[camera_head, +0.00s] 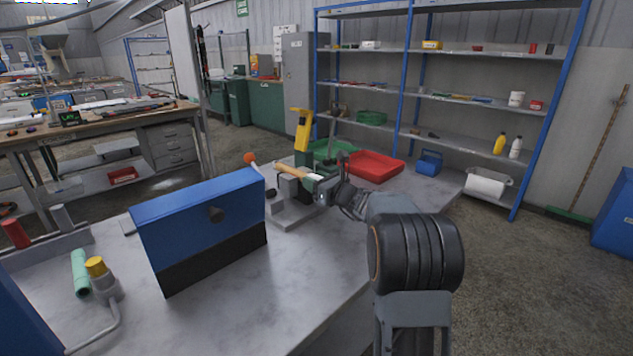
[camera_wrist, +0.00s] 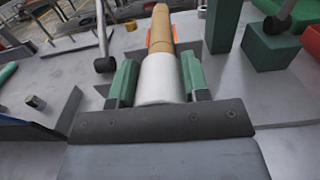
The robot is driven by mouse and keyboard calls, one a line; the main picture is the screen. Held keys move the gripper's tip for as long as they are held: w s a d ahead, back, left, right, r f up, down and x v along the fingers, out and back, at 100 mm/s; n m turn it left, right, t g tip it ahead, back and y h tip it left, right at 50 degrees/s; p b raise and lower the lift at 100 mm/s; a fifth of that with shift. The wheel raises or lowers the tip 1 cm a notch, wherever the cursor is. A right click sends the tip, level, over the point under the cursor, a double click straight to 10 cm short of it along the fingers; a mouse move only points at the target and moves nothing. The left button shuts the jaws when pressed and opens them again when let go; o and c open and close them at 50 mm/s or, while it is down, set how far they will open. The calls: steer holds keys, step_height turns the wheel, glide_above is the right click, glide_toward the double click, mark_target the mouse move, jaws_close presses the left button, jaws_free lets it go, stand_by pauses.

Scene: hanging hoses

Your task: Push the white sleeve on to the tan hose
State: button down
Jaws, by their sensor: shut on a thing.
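In the wrist view my gripper (camera_wrist: 160,72) has its two green fingers on either side of the white sleeve (camera_wrist: 161,82), shut on it. The tan hose (camera_wrist: 161,32) runs straight ahead from the sleeve's far end, roughly in line with it. The two look to meet there; how far the sleeve covers the hose cannot be told. An orange part sits beside the hose. In the head view the tan hose (camera_head: 289,171) points toward my gripper (camera_head: 317,182) above the grey bench. The sleeve is mostly hidden there by my gripper.
A blue and black box (camera_head: 200,228) stands on the bench at the left. A red tray (camera_head: 376,165) and a green tray (camera_head: 330,150) lie behind my gripper. In the wrist view a dark knobbed rod (camera_wrist: 104,63) stands left of the hose, and a green block (camera_wrist: 270,47) right.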

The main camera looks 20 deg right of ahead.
steer(key=shift+w+a+f+t+y+b, duration=0.15)
steer(key=shift+a+t+y+b, duration=0.15)
steer(key=shift+b, duration=0.85)
steer(key=shift+w+r, duration=0.15)
steer(key=shift+r, duration=0.15)
stand_by(1.1)
steer(key=shift+t+b, duration=0.3)
steer(key=shift+b, duration=0.45)
steer(key=shift+s+d+f+b, duration=0.15)
steer(key=shift+s+f+b, duration=0.15)
steer(key=shift+s+f, duration=0.1)
stand_by(0.5)
steer(key=shift+r+b+v, duration=0.15)
steer(key=shift+b+v, duration=0.05)
steer(key=shift+v, duration=0.8)
steer(key=shift+r+b+v, duration=0.15)
steer(key=shift+r+v, duration=0.05)
steer(key=shift+v, duration=0.75)
steer(key=shift+d, duration=0.1)
steer(key=s+a+r+h+p, duration=0.1)
steer(key=s+a+p, duration=0.4)
steer(key=p, duration=0.8)
steer(key=s+a+r+m+p, duration=0.1)
steer(key=s+a+p, duration=0.4)
steer(key=p, duration=0.8)
steer(key=a, duration=0.3)
steer(key=shift+s+r+t+h, duration=0.2)
steer(key=shift+r+t+h, duration=0.1)
steer(key=shift+h, duration=0.1)
